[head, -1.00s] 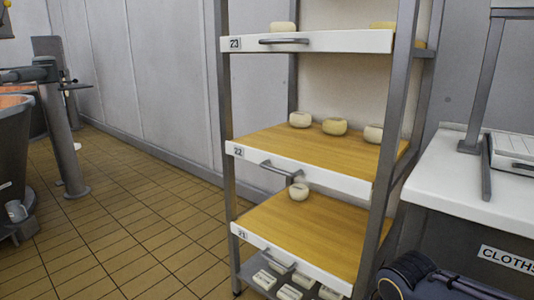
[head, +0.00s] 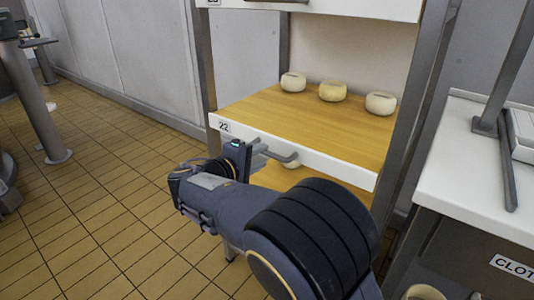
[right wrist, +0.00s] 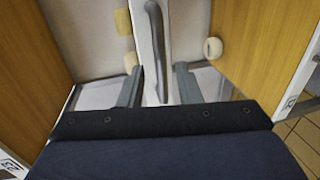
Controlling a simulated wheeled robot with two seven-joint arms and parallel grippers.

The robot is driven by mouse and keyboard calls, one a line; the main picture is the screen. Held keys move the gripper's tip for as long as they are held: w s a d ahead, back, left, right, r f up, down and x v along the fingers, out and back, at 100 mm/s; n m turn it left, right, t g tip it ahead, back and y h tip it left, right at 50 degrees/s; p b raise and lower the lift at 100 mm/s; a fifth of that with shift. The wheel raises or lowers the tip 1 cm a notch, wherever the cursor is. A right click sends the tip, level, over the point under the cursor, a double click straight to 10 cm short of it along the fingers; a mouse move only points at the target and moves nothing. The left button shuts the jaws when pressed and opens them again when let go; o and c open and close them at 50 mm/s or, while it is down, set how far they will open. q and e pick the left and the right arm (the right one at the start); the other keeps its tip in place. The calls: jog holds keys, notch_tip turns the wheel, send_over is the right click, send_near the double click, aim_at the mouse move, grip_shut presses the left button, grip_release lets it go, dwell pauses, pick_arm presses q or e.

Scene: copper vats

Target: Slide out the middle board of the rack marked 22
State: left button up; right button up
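The middle board (head: 300,115) of the rack is wooden with a white front edge (head: 335,168), a "22" label (head: 224,127) and a grey bar handle (head: 288,157). Three pale round cheeses (head: 333,91) sit on it. The board is in the rack. My right gripper (head: 260,150) is at the handle, covering its left part in the head view. In the right wrist view, my right gripper (right wrist: 160,72) is open, its fingers on either side of the handle (right wrist: 155,40); contact cannot be told. My left gripper is not in view.
The board marked 23 (head: 330,6) is above. A grey upright (head: 415,110) and a white-topped table (head: 465,165) stand right. Tiled floor (head: 110,190) is open on the left.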

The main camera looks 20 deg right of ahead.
aim_at(267, 154)
jog(key=shift+b+x, duration=0.4)
jog(key=shift+x, duration=1.7)
grip_shut()
